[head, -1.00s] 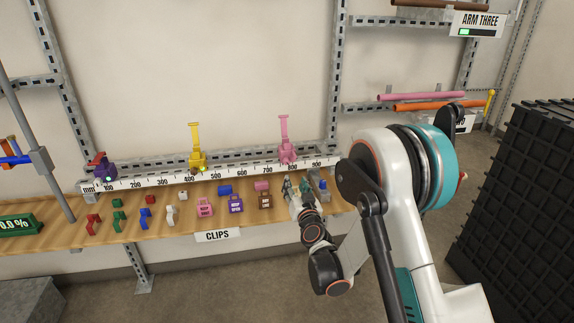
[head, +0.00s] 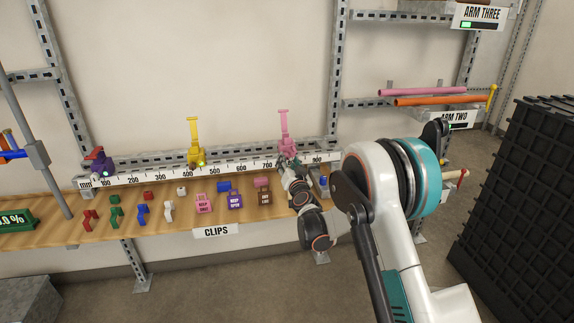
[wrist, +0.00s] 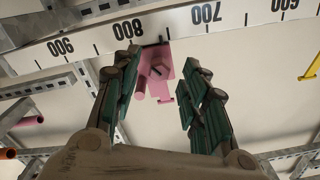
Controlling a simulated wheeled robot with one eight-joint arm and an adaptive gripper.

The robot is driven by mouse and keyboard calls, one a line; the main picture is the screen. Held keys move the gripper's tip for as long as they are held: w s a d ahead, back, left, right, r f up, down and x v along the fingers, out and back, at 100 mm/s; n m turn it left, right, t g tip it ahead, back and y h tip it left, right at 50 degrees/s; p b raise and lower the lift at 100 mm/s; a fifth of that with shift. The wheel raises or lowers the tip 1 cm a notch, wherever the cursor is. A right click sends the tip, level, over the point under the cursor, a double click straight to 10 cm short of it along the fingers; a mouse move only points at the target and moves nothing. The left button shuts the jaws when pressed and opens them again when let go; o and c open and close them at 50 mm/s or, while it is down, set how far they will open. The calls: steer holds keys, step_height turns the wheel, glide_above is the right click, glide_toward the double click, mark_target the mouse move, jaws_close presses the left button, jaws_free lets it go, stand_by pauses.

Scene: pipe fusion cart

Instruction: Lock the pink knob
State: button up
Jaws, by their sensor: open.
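In the head view the pink clamp (head: 285,138) stands upright on the ruler rail between the 700 and 800 marks, its long handle pointing up. My gripper (head: 289,164) is just in front of its lower part and hides that part. In the wrist view my gripper (wrist: 156,88) is open, with a green-padded finger on each side. The pink knob (wrist: 158,70) and its body show between and beyond the fingertips. The left fingertip looks close to the pink part; I cannot tell whether it touches.
Several coloured clips and tagged padlocks lie on the wooden shelf (head: 70,206) below. A black crate (head: 520,190) stands at the right.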

mark_target(286, 156)
steer(key=shift+x, duration=1.15)
jaws_close()
steer(key=shift+m, duration=0.3)
steer(key=shift+a+r+m, duration=0.1)
steer(key=shift+a+m, duration=0.05)
steer(key=shift+m, duration=2.35)
